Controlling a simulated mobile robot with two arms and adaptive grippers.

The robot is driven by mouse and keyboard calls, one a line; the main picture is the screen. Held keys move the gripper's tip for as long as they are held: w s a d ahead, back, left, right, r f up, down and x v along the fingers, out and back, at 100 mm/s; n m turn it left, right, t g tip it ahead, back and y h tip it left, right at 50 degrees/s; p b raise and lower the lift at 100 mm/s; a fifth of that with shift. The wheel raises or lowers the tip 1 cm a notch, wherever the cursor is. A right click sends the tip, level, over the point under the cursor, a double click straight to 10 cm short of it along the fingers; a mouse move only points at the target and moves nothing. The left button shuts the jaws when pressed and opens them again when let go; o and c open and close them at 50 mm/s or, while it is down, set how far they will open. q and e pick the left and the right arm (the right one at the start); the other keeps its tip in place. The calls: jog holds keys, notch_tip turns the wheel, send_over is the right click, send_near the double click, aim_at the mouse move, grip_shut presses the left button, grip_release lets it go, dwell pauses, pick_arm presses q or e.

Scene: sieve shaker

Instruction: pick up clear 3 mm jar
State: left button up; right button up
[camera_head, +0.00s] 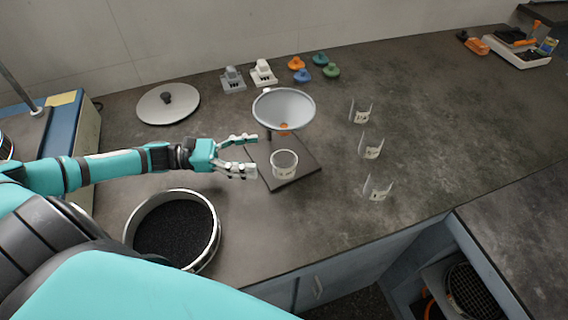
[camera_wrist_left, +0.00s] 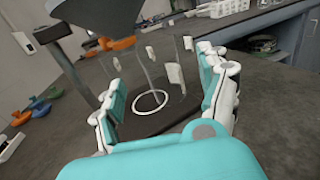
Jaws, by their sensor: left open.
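A clear jar (camera_head: 284,164) with a small pale label stands upright on a dark board under the funnel. Three more clear labelled jars stand to its right: a far one (camera_head: 360,111), a middle one (camera_head: 371,148) and a near one (camera_head: 377,188). The label print is too small to read, so I cannot tell which is 3 mm. My left gripper (camera_head: 250,155) is open and empty, just left of the jar on the board, fingers pointing at it. In the left wrist view a pale ring (camera_wrist_left: 150,102) shows between the open fingers. My right gripper is out of view.
A grey funnel (camera_head: 284,106) hangs on a stand over the dark board (camera_head: 306,172). A round sieve with black grains (camera_head: 176,232) is near left, a metal lid (camera_head: 168,104) behind. Coloured pieces (camera_head: 312,72) lie at the back.

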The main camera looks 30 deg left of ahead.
aim_at(284, 155)
pick_arm(q)
jog(key=x, duration=0.3)
jog(key=shift+w+d, duration=0.15)
jog(key=p+x, duration=0.1)
jog(key=x, duration=0.3)
jog(key=shift+w+f+p, duration=0.1)
jog(key=shift+f+p, duration=0.25)
jog(key=shift+f, duration=0.05)
jog(key=shift+w+d+f, duration=0.1)
jog(key=shift+w+d, duration=0.15)
jog(key=shift+d, duration=0.15)
jog(key=c, duration=1.3)
